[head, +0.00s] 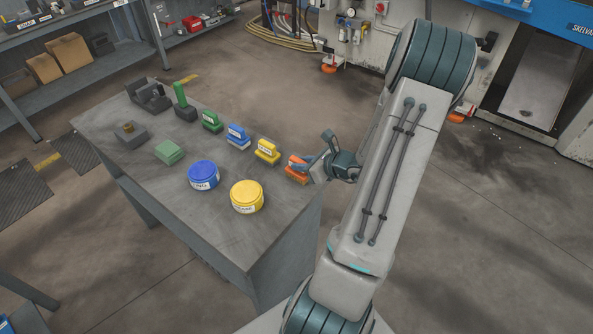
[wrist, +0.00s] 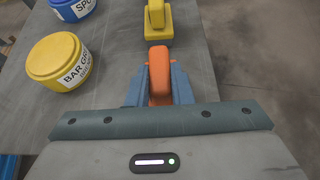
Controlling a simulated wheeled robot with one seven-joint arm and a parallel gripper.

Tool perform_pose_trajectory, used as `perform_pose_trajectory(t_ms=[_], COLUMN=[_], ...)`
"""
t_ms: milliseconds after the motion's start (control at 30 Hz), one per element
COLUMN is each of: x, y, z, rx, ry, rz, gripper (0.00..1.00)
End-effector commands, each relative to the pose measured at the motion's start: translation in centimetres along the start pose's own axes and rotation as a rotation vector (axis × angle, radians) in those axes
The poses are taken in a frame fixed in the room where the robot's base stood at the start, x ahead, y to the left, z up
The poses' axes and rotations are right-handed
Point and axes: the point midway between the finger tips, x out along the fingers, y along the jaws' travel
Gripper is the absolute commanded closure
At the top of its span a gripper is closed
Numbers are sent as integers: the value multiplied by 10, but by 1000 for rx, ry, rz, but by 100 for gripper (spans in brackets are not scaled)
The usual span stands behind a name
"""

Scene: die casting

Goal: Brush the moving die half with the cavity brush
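An orange-handled tool (head: 297,176) stands at the right end of the grey workbench; its label is too small to read, so I cannot confirm it is the cavity brush. My gripper (head: 306,163) reaches it from the right, low over the bench. In the wrist view the orange handle (wrist: 159,78) lies between the two blue-grey fingers of my gripper (wrist: 160,86), which appear to press on both sides. The lower part of the tool is hidden by my gripper. I cannot make out the moving die half.
Similar yellow (head: 267,152), blue (head: 238,136) and green (head: 212,121) tools stand in a row on the workbench (head: 235,245). A yellow tub (head: 247,197) and a blue tub (head: 203,175) are nearby. A machine with an open bay (head: 530,85) stands at the back right, across clear floor.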

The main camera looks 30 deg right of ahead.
Motion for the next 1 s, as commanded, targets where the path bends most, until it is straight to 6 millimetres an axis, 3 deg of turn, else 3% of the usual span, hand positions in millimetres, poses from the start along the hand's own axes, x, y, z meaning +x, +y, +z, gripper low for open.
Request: perform_pose_trajectory(t_ms=[267, 1000], x=[-2, -30], y=[0, 0], z=[3, 52], rx=[-1, 0], ry=[-1, 0], rz=[0, 0], gripper=[100, 100])
